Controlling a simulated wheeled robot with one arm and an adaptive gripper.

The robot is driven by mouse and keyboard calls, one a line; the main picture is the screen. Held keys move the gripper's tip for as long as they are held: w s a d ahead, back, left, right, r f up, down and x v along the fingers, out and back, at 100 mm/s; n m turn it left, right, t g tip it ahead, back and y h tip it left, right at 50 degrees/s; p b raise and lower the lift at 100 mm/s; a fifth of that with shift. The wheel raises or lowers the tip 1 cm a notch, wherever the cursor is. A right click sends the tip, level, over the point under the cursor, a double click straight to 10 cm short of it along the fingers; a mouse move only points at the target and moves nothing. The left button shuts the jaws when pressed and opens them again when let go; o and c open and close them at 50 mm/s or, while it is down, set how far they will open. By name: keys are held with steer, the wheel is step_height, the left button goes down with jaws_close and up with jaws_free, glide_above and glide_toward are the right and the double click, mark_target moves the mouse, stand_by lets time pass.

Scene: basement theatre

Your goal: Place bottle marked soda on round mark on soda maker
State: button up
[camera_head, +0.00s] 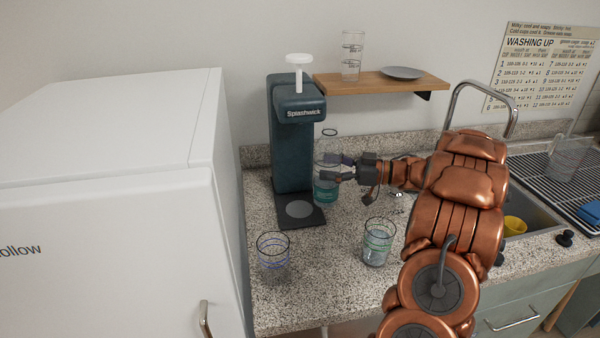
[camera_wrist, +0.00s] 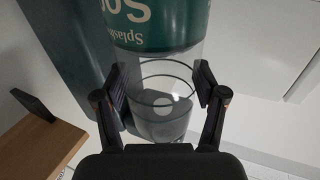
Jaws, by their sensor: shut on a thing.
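The soda maker (camera_head: 292,140) is a dark teal column with a white knob, standing on the speckled counter. Its dark base plate bears a light round mark (camera_head: 299,209), which is bare. The clear bottle (camera_head: 326,190) has a teal label and is upright just right of the column. My gripper (camera_head: 336,167) is shut on the bottle's clear part above the label. In the wrist view the bottle (camera_wrist: 155,28) shows label letters upside down, with my gripper's fingers (camera_wrist: 161,92) on either side. I cannot tell whether the bottle's bottom touches the counter.
Two drinking glasses stand in front, one right of the base plate (camera_head: 378,243) and one left of it (camera_head: 273,252). A wooden shelf (camera_head: 365,84) holds stacked glasses and a plate above. A white fridge (camera_head: 110,180) stands left. A sink with a tap (camera_head: 480,90) lies right.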

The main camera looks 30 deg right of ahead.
steer(key=w+a+f+p, duration=0.3)
steer(key=w+a, duration=0.2)
steer(key=shift+w+a+f, duration=0.2)
steer(key=shift+a, duration=0.05)
stand_by(0.4)
steer(key=shift+f, duration=0.2)
steer(key=o, duration=1.8)
steer(key=shift+c, duration=0.2)
